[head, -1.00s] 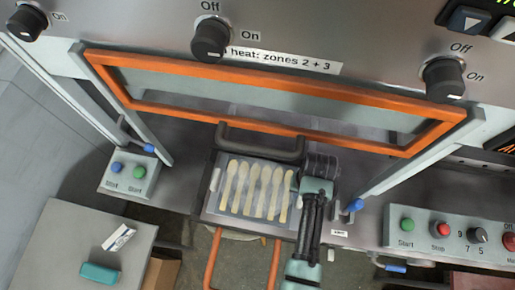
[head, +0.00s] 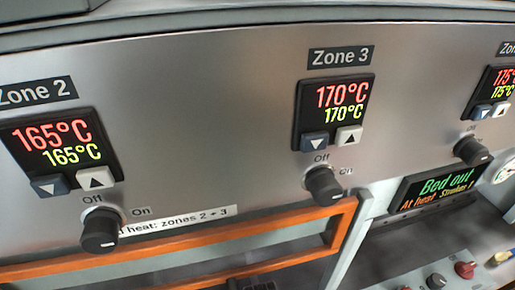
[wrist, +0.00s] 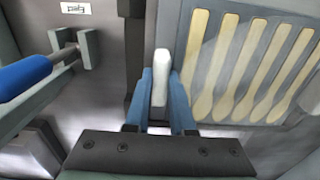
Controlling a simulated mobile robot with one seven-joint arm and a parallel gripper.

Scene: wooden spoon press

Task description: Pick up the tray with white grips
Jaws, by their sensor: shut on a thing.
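In the wrist view, the grey tray (wrist: 181,62) lies at the right with several pale wooden spoons (wrist: 233,62) in its recesses. A white grip (wrist: 160,72) stands at the tray's left edge. My gripper (wrist: 160,88) has its two blue fingers closed on the white grip, one on each side. The far side of the tray and its other grip are out of this view. The head view now looks at the control panel, and the tray does not show there.
A blue-handled lever (wrist: 25,76) is left of my gripper in the wrist view. In the head view, the orange-framed guard (head: 290,226) is below the panel. The display (head: 449,186) reads "Bed out". Zone 2 (head: 62,150) shows 165°C and zone 3 (head: 338,100) 170°C.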

